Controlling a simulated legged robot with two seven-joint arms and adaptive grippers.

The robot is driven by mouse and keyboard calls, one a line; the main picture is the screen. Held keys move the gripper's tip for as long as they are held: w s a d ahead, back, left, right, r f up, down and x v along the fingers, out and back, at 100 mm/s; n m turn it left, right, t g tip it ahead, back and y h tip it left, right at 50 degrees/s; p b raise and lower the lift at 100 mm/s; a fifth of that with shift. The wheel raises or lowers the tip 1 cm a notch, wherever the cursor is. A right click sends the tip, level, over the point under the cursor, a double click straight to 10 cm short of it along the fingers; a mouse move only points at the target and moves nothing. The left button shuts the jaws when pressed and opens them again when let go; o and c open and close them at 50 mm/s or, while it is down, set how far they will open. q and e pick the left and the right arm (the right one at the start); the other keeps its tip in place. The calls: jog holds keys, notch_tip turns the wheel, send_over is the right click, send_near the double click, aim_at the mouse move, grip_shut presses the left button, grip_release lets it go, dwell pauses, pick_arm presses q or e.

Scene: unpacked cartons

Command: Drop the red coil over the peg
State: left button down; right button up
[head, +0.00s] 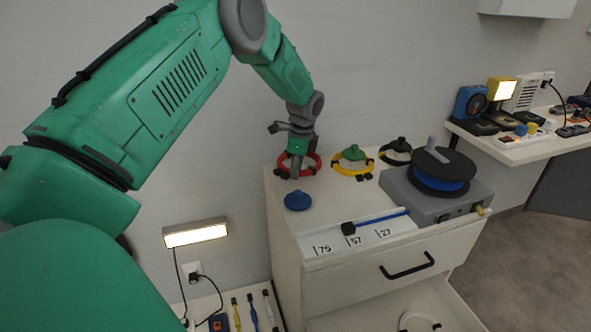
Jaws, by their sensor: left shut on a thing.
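The red coil (317,164) is a ring at the back left of the white cabinet top. My left gripper (296,171) points down over it, with fingers across the ring, and is shut on it. The fingers hide part of the coil, and I cannot tell whether it is lifted off the surface. A grey peg (432,143) stands up, slightly tilted in the picture, from a black disc (443,163) on a grey box (425,203) at the right of the cabinet top. A blue coil (440,184) shows under the disc. My right gripper is not in view.
A yellow coil with a green cap (353,155) and a black coil (396,152) stand between the gripper and grey box. A blue knob-like cap (298,200) lies in front. A blue rod (382,220) lies by a numbered strip (335,245) at the front edge.

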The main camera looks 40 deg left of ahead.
aim_at(295, 187)
pick_arm(q)
jog(key=shift+a+f, duration=0.25)
jog(key=shift+f, duration=0.65)
jog(key=shift+f+b, duration=0.2)
jog(key=shift+b, duration=0.15)
jog(key=shift+d+f, duration=0.15)
jog(key=shift+f, duration=0.2)
jog(key=shift+f+b, duration=0.3)
jog(key=shift+f, duration=0.1)
jog(key=c, duration=1.3)
grip_release()
jog(key=shift+r, duration=0.1)
jog(key=r, duration=0.7)
jog(key=d+r, duration=0.1)
jog(key=r, duration=0.3)
jog(key=shift+w+r, duration=0.25)
jog(key=shift+r, duration=0.05)
